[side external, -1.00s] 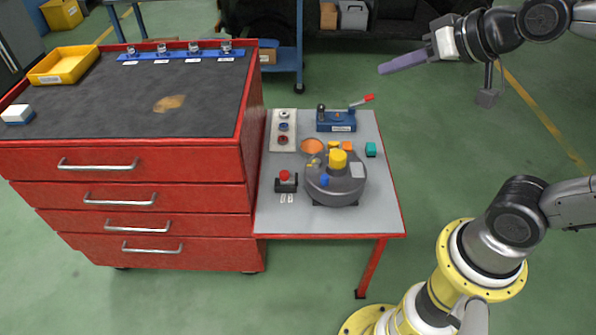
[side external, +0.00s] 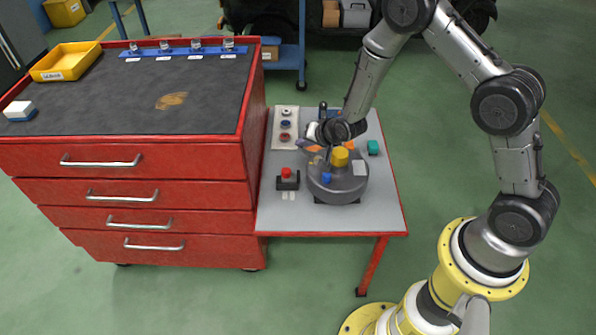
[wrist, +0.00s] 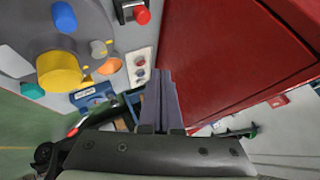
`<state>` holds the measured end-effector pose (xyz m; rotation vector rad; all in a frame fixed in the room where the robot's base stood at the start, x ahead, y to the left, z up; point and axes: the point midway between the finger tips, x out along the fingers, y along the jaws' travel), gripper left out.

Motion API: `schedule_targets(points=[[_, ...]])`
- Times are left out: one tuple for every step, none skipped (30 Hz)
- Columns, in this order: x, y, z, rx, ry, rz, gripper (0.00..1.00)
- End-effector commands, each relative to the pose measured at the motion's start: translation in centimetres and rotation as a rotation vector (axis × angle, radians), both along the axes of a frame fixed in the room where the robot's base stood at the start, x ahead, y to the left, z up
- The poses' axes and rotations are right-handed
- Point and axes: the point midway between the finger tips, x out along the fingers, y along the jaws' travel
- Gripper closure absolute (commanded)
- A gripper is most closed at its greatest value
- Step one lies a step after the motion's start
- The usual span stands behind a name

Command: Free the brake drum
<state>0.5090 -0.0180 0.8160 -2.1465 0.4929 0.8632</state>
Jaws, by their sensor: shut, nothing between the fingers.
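The grey round brake drum (side external: 347,188) sits on the small side table, with a yellow knob (side external: 340,157) on top and a blue peg (side external: 326,178) at its front. In the wrist view the yellow knob (wrist: 59,71), the blue peg (wrist: 64,17) and an orange round part (wrist: 109,66) are at upper left. My gripper (side external: 300,143) is just behind and left of the drum, partly covering the orange parts. Its purple fingers (wrist: 163,76) are shut and empty, lying beside the drum. I cannot tell their exact height or whether they touch anything.
The red drawer cabinet (side external: 150,190) stands close at the left. A red button box (side external: 288,180) and a panel of round knobs (side external: 284,128) are on the table (side external: 290,222). A blue fixture (wrist: 92,96) is partly hidden by my arm. A teal block (side external: 373,147) is at right.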

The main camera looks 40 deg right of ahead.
Motion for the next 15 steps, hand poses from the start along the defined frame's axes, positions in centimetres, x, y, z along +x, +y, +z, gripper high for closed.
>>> schedule_targets(points=[[-1.0, 0.0, -2.4, 0.001, 0.047, -0.001, 1.0], [-1.5, 0.0, -3.5, 0.0, 0.068, -0.001, 1.0], [-2.0, 0.0, -4.5, 0.0, 0.09, -0.001, 1.0], [-2.4, 0.0, -5.2, 0.0, 0.104, -0.001, 1.0], [-2.7, 0.0, -5.6, 0.001, 0.114, 0.0, 1.0], [-3.0, 0.0, -6.1, 0.001, 0.124, 0.0, 1.0], [-3.0, 0.0, -6.4, 0.001, 0.128, 0.0, 1.0], [-3.0, 0.0, -6.6, 0.001, 0.131, 0.0, 1.0], [-3.0, -0.1, -6.8, 0.0, 0.133, 0.0, 1.0], [-2.9, -0.1, -7.0, 0.0, 0.133, 0.0, 1.0], [-2.7, -0.1, -7.2, 0.001, 0.134, 0.0, 1.0], [-2.5, -0.1, -7.5, 0.001, 0.134, 0.0, 1.0], [-2.3, -0.1, -7.8, 0.001, 0.134, 0.0, 1.0], [-2.0, -0.2, -8.1, 0.001, 0.134, 0.0, 1.0], [-1.7, -0.2, -8.6, 0.0, 0.133, 0.0, 1.0]])
